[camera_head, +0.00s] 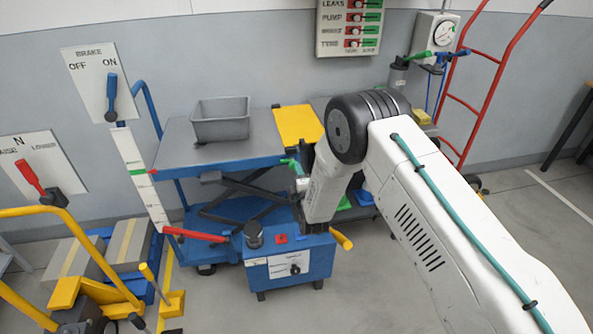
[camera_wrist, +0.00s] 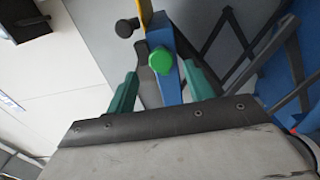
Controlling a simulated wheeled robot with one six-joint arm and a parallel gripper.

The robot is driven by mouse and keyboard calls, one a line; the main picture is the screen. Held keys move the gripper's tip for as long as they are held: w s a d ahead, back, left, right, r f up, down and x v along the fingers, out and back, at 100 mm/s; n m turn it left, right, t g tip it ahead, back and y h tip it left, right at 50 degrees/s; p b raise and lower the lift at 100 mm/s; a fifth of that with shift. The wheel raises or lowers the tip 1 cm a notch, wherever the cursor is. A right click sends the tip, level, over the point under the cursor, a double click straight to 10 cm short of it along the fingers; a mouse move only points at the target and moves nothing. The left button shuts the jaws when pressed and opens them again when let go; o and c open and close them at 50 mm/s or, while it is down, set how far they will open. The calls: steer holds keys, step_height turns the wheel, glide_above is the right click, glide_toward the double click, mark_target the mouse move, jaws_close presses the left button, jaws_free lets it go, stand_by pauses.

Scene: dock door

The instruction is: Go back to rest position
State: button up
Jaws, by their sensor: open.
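My white arm reaches in from the lower right in the camera_head view and bends down at a black joint. My gripper (camera_head: 292,165) is mostly hidden there behind the arm, with a bit of green finger showing beside the lift table (camera_head: 176,150). In the camera_wrist view both green fingers of my gripper (camera_wrist: 160,70) are spread apart. A blue post with a round green knob (camera_wrist: 160,61) shows between them in the picture. Nothing is visibly held, and I cannot tell whether the fingers touch the post.
A grey bin (camera_head: 221,124) stands on the lift table, beside a yellow plate (camera_head: 298,125). A brake lever (camera_head: 112,95) is on the left wall. A red hand truck (camera_head: 490,85) stands at right. Floor lies open at lower middle.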

steer(key=shift+s+d, duration=0.2)
steer(key=shift+s, duration=0.25)
